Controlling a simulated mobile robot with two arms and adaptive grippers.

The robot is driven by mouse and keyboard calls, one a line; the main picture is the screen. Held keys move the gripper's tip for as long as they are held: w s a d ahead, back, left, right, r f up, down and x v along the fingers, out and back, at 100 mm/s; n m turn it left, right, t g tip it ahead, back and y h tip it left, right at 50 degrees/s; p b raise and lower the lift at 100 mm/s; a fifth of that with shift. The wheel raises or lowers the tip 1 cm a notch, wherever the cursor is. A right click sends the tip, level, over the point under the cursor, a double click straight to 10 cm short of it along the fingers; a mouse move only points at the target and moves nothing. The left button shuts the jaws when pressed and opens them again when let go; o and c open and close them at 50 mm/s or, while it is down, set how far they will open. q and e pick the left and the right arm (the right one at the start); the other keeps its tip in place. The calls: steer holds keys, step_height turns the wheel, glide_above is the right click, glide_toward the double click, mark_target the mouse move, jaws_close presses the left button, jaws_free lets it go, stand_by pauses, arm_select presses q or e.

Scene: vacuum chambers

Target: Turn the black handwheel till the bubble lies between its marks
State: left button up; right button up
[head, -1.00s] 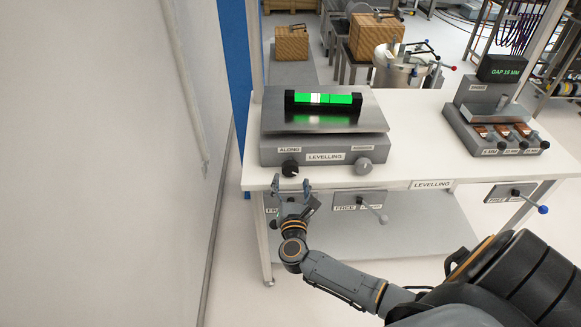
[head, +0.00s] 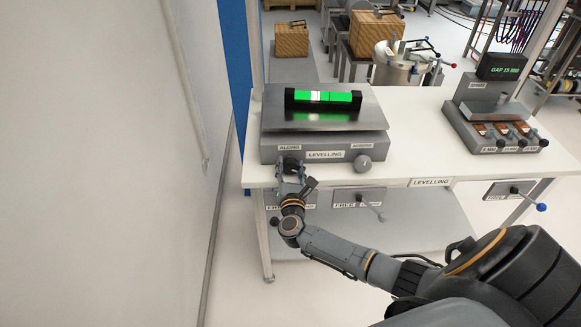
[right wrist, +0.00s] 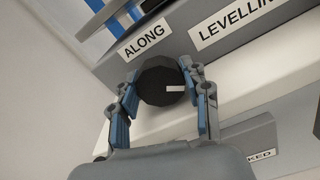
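The black handwheel (head: 291,162) is on the front of the grey levelling block, below the label ALONG. In the right wrist view the handwheel (right wrist: 160,84) shows a white pointer mark aimed right. My right gripper (head: 290,168) has one finger on each side of the wheel; the fingertips (right wrist: 161,72) look pressed against its rim. The level (head: 323,98) lies on the steel plate, with a bright green vial. Its pale bubble (head: 315,97) sits left of the vial's middle; the marks are too small to read surely. My left gripper is not in view.
A grey knob (head: 363,163) labelled ACROSS is right on the same block. Handles hang under the white table (head: 410,160). A gauge block (head: 495,125) with a GAP 15 MM display (head: 502,67) stands right. A wall (head: 120,180) is close on the left.

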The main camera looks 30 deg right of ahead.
steer(key=shift+a, duration=0.1)
steer(key=shift+a+f+b, duration=0.1)
steer(key=shift+a+b, duration=0.05)
steer(key=shift+b, duration=0.45)
steer(key=shift+n+b, duration=0.6)
steer(key=shift+d+n, duration=0.2)
steer(key=shift+n, duration=0.1)
steer(key=shift+r+n, duration=0.2)
steer(key=shift+n, duration=0.6)
steer(key=n+p, duration=0.2)
steer(key=n, duration=0.3)
steer(key=n+p, duration=0.1)
steer(key=n, duration=0.4)
steer(key=shift+w, duration=0.1)
steer(key=n+p, duration=0.1)
steer(key=n, duration=0.2)
steer(key=shift+f, duration=0.15)
